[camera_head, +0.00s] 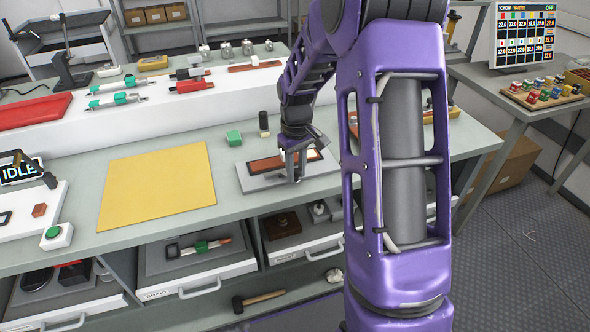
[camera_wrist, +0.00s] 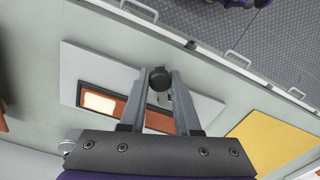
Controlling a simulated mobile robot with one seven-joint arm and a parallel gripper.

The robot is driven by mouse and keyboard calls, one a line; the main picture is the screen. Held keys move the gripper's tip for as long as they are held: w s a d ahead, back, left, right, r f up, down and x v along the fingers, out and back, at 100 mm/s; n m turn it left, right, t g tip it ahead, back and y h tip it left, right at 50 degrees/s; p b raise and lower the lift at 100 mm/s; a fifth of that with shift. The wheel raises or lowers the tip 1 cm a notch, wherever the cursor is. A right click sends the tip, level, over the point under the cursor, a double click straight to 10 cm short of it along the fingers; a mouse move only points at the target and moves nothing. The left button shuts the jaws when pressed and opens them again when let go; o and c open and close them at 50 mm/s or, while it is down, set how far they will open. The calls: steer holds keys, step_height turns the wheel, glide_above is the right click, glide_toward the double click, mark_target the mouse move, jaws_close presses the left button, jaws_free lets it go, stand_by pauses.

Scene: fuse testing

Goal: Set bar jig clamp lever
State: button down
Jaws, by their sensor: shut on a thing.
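The bar jig is a flat light grey plate (camera_head: 252,182) on the bench, with a copper-brown bar or frame (camera_head: 262,165) on it. In the wrist view the plate (camera_wrist: 90,62) lies below my gripper, and the brown frame (camera_wrist: 97,103) shows a bright patch at one end. My gripper (camera_head: 294,178) reaches down over the jig's right half. In the wrist view its fingers (camera_wrist: 159,75) are closed around a dark round knob (camera_wrist: 158,82), which looks like the clamp lever's end. The rest of the lever is hidden by the fingers.
A yellow mat (camera_head: 155,185) lies left of the jig. A white raised shelf (camera_head: 180,107) with tools runs along the back. Drawers (camera_head: 195,270) sit under the front edge.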

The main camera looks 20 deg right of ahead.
stand_by(0.3)
steer(key=c, duration=0.6)
jaws_free()
step_height(320, 180, up, 18)
steer(key=shift+f+p, duration=0.25)
steer(key=shift+p, duration=0.65)
